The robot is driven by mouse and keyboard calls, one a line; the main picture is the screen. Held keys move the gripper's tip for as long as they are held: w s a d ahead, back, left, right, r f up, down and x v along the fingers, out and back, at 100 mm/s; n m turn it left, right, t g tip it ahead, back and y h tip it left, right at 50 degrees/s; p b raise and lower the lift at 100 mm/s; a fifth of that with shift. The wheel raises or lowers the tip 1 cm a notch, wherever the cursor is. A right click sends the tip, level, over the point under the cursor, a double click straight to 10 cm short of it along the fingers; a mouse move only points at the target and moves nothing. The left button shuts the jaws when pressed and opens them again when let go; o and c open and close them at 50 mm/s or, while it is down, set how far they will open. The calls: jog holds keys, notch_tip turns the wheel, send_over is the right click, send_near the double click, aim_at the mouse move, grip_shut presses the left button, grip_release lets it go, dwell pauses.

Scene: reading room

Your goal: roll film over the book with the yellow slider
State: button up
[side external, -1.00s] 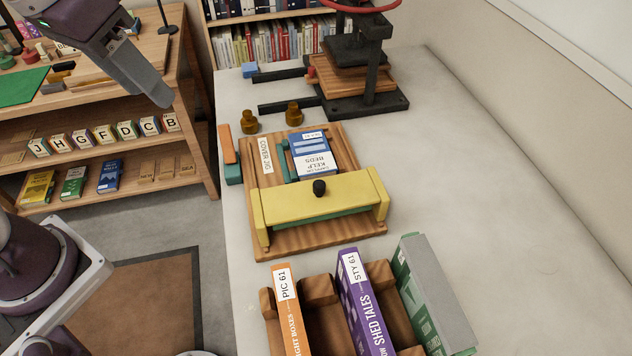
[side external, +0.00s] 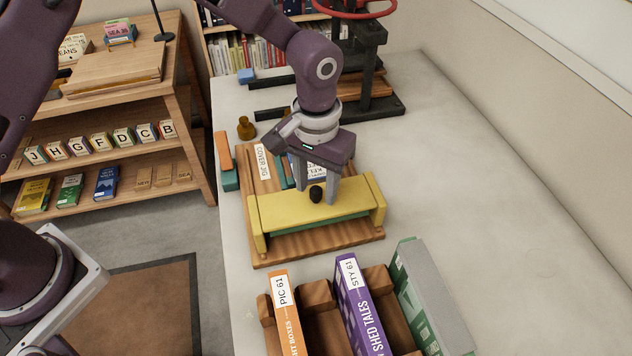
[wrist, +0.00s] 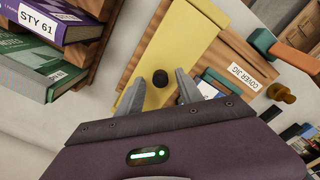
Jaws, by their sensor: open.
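The yellow slider (side external: 275,211) spans the near part of the wooden cover jig (side external: 290,248), with a green strip under its near edge. Its black knob (side external: 316,194) stands on top. My gripper (side external: 317,192) is open over the slider, its fingers pointing down around or just behind the knob; in the side view I cannot tell whether they touch. In the wrist view the knob (wrist: 160,78) shows ahead of and between the parted fingertips (wrist: 157,92). The book (side external: 314,169) lies on the jig behind the slider, mostly hidden by my gripper.
A rack with an orange book (side external: 285,310), a purple book (side external: 362,305) and a green book (side external: 428,295) stands in front of the jig. A black press (side external: 365,75) stands behind. A brown knobbed piece (side external: 246,128) sits at the back left. The table's right side is clear.

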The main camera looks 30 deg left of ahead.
grip_shut()
dwell(1.4)
